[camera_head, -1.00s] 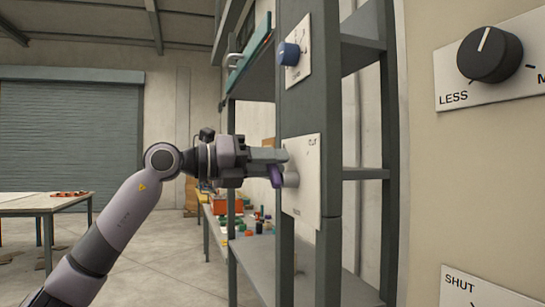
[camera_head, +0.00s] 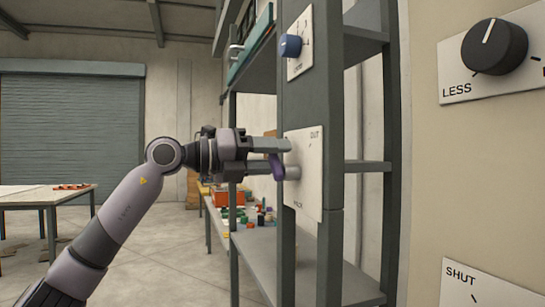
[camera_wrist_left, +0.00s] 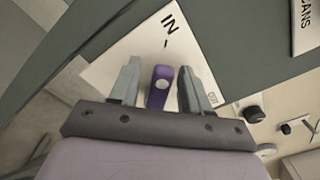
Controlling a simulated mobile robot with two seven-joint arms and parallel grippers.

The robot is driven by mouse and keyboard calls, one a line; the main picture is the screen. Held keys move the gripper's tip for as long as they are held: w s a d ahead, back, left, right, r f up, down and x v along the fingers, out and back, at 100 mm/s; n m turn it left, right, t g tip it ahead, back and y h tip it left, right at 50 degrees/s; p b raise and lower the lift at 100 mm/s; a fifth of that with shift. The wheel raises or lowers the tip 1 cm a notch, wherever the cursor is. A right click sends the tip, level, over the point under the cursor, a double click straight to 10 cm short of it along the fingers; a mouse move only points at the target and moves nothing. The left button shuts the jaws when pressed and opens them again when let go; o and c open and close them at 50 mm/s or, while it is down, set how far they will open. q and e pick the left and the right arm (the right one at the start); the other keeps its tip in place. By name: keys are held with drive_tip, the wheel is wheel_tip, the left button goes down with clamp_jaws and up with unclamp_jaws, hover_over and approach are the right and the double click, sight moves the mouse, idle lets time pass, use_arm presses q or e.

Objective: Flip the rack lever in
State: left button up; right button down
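The rack lever is a purple handle (camera_head: 277,167) on a white plate (camera_head: 309,190) fixed to the grey rack post; OUT is printed near the plate's top. In the left wrist view the purple lever (camera_wrist_left: 159,87) stands between my left gripper's fingers (camera_wrist_left: 158,88), with a narrow gap on each side. The word IN shows on the plate beyond it. In the head view my left gripper (camera_head: 282,159) reaches in from the left, its fingers above and below the lever. It is open around the lever. My right gripper is out of view.
A blue knob (camera_head: 290,46) sits on a plate higher on the post. A large black knob (camera_head: 494,46) is on the beige panel at right. Grey shelves (camera_head: 262,258) and a table (camera_head: 45,199) stand behind. Floor at lower left is clear.

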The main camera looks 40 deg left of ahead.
sight(268, 158)
use_arm(q)
drive_tip(key=b+v, duration=0.3)
drive_tip(key=v, duration=0.3)
drive_tip(key=shift+s+a+f, duration=0.1)
drive_tip(key=shift+f, duration=0.05)
drive_tip(key=shift+s+a, duration=0.2)
drive_tip(key=shift+s, duration=0.25)
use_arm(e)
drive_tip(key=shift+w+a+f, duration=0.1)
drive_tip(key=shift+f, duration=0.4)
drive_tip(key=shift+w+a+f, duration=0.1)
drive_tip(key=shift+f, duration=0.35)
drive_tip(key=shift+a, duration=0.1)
